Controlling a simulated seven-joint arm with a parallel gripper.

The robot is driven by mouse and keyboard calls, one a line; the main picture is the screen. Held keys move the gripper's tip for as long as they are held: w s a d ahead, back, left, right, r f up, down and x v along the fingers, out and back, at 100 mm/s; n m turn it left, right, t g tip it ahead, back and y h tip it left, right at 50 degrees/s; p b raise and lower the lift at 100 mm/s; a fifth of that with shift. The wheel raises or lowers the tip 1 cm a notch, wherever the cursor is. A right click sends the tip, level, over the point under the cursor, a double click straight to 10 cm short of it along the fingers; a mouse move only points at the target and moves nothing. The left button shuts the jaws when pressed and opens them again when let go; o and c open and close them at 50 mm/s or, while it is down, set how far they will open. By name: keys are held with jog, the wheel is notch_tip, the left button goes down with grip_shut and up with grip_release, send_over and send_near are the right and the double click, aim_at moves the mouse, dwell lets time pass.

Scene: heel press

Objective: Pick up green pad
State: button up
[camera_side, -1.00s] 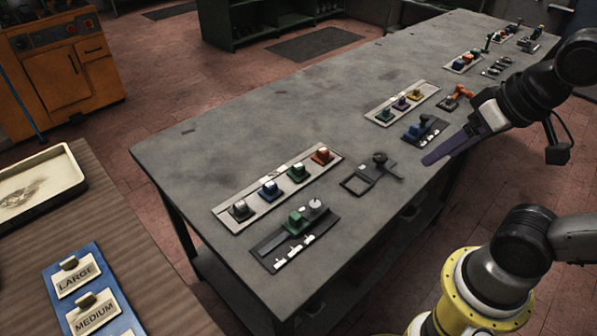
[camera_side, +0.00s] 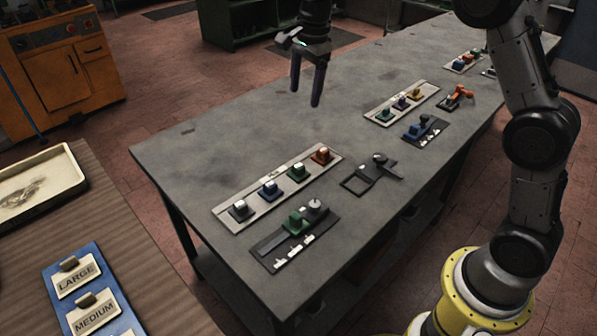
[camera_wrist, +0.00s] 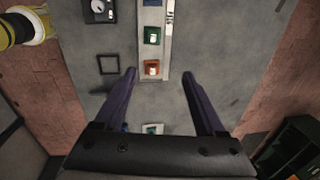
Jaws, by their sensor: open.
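A green pad (camera_side: 298,173) with a pale top sits on a light strip (camera_side: 222,213), between the blue pad (camera_side: 269,188) and the orange-red pad (camera_side: 322,155). The green pad also shows in the wrist view (camera_wrist: 152,36). My gripper (camera_side: 305,98) is open and empty, pointing down above the table behind the strip. In the wrist view my gripper (camera_wrist: 159,74) has its fingertips on either side of the orange-red pad in the picture, with the green pad beyond them. Another green block (camera_side: 294,222) sits on a dark fixture (camera_side: 268,250) in front of the strip.
A grey pad (camera_side: 239,209) is at the strip's left end. A dark open frame (camera_side: 355,185) lies to the right. A second strip (camera_side: 428,88) with several pads and a blue fixture (camera_side: 420,132) stand farther along. The table (camera_side: 215,150) behind the strip is clear.

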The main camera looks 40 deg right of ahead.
jog(key=g, duration=0.1)
send_over(299, 165)
notch_tip(299, 165, down, 6)
jog(key=shift+g, duration=0.3)
jog(key=f, duration=1)
jog(key=shift+w+d+f, duration=0.15)
jog(key=shift+d+f, duration=0.15)
jog(key=shift+f, duration=0.05)
jog(key=shift+a+f, duration=0.2)
jog(key=shift+f, duration=1.25)
jog(key=shift+a+f, duration=0.15)
jog(key=shift+f, duration=1.3)
grip_shut()
